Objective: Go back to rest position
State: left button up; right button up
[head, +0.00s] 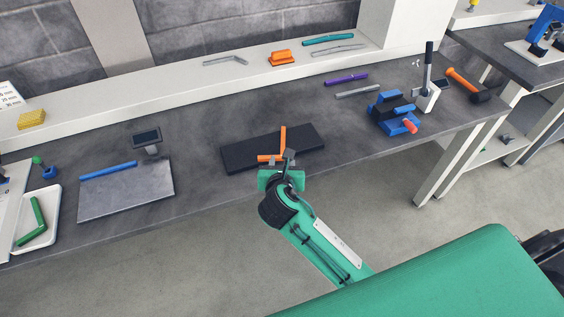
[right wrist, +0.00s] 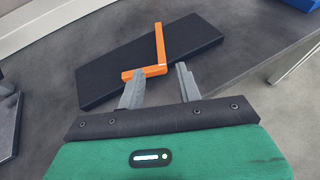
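An orange bent strip (head: 283,139) lies on a black pad (head: 235,158) on the bench. In the right wrist view the orange strip (right wrist: 160,45) forms an L on the black pad (right wrist: 100,80). My right gripper (head: 278,161) is at the pad's near edge. In the right wrist view its fingers (right wrist: 158,76) are spread apart with nothing between them. The left-hand fingertip is close to the strip's short leg; I cannot tell whether they touch. My left gripper is not in view.
A metal plate (head: 130,195) with a blue strip (head: 108,170) and a white tray (head: 50,215) with a green strip lie left. Strips lie on the back ledge.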

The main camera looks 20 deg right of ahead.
dwell(0.3)
jog(key=s+d+f+m+g+y, duration=0.2)
jog(key=s+m+g, duration=0.1)
jog(key=s+m, duration=0.7)
jog(key=s+d+f+m+g+y, duration=0.1)
jog(key=s+d+f+m+g, duration=0.15)
jog(key=s+m, duration=0.7)
jog(key=s+d+f+m+g+y, duration=0.1)
jog(key=s+f+m+g+y, duration=0.2)
jog(key=s+m, duration=0.7)
notch_tip(320, 180, down, 32)
jog(key=g+h, duration=0.1)
jog(key=g, duration=0.1)
jog(key=s+d+f+g, duration=0.1)
jog(key=s+d+f, duration=0.2)
jog(key=s+f, duration=1.5)
jog(key=shift+s+f, duration=0.25)
jog(key=shift+s, duration=0.05)
